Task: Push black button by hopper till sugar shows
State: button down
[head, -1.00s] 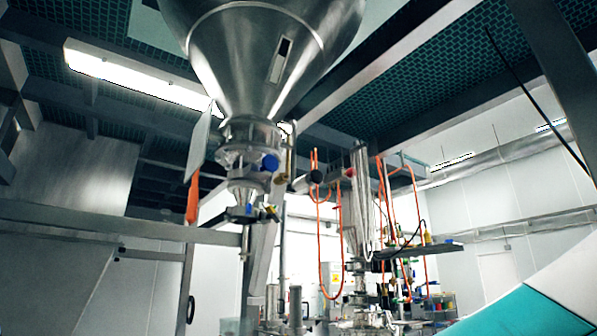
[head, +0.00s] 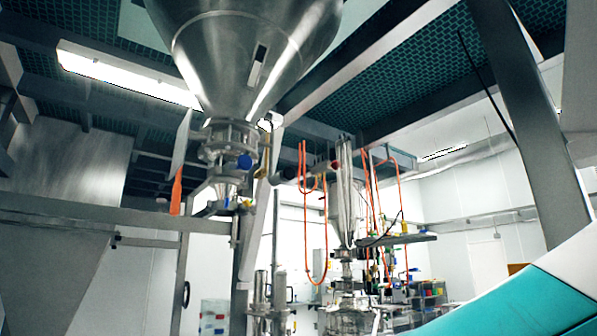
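The large steel hopper (head: 250,50) hangs at the top centre of the head view. I cannot make out a black button for certain. No sugar can be seen. My gripper is out of view; a teal and white curved part of my own body fills the lower right corner.
Steel beams cross the scene, with a slanted post (head: 540,130) at the right. A second narrow steel cone (head: 347,195) with orange hoses (head: 315,225) stands behind. A horizontal beam (head: 90,213) spans the left.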

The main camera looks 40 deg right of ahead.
aim_at(289, 173)
jog(key=z, duration=0.9)
jog(key=i, duration=0.6)
jog(key=u, duration=0.8)
